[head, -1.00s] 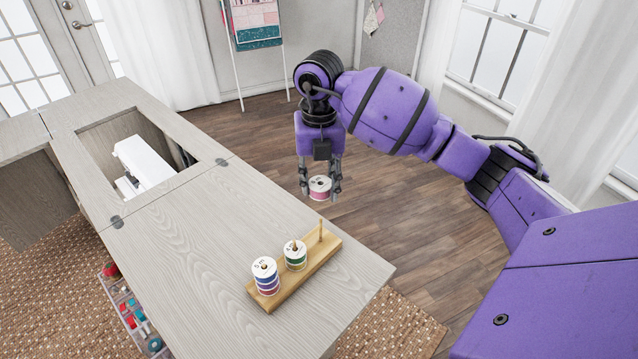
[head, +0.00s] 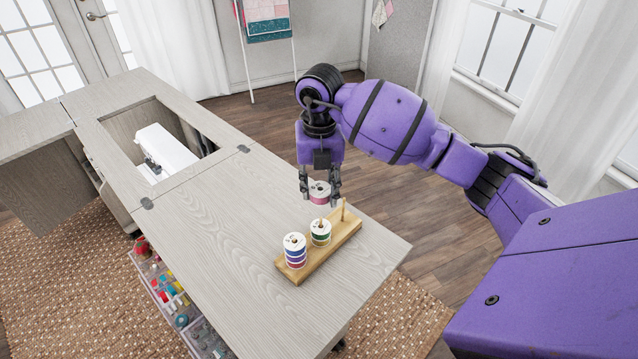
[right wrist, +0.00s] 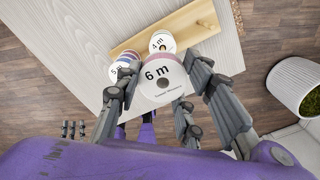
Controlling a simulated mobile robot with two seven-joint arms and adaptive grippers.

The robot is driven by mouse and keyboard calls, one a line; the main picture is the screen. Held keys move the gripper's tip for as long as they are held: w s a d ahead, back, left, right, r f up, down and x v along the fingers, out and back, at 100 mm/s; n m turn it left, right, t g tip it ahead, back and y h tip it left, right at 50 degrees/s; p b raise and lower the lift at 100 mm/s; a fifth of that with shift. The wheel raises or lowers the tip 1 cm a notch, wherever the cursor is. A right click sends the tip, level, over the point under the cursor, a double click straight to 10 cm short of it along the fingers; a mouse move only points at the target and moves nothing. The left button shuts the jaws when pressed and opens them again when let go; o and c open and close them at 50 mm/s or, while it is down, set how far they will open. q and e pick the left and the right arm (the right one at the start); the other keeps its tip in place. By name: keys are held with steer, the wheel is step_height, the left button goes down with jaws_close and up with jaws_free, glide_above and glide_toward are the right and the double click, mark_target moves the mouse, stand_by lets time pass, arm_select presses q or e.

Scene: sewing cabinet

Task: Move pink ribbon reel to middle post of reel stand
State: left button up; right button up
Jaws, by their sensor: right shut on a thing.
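The pink ribbon reel (head: 319,194), white on top and marked 6 m in the right wrist view (right wrist: 163,82), is held upright in the air. My right gripper (head: 320,198) is shut on it, one finger at each side. In the head view it is just behind the wooden reel stand (head: 318,262), near the table's far edge. The middle post carries a green reel (head: 320,233), its tip showing. The left post carries blue and purple-red reels (head: 295,252), apparently stacked. The right post (head: 343,210) is bare.
The stand is on the pale wooden table (head: 220,235), with clear tabletop to its left and front. A white sewing machine (head: 165,152) sits in the cabinet opening. Clear trays of sewing supplies (head: 170,285) are below the table's left side.

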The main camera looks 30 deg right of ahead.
steer(key=shift+f, duration=0.6)
step_height(320, 180, down, 5)
steer(key=shift+s+d+r+b, duration=0.1)
steer(key=shift+r+b, duration=0.05)
steer(key=shift+b, duration=1.1)
steer(key=shift+r, duration=0.45)
steer(key=shift+f, duration=0.6)
arm_select(q)
steer(key=shift+s+f, duration=0.25)
steer(key=shift+f, duration=0.9)
arm_select(e)
steer(key=shift+f, duration=0.15)
arm_select(q)
steer(key=shift+s+f+b, duration=0.55)
steer(key=shift+f+b, duration=0.05)
steer(key=shift+f, duration=0.25)
arm_select(e)
steer(key=shift+f, duration=1.5)
steer(key=o, duration=1.1)
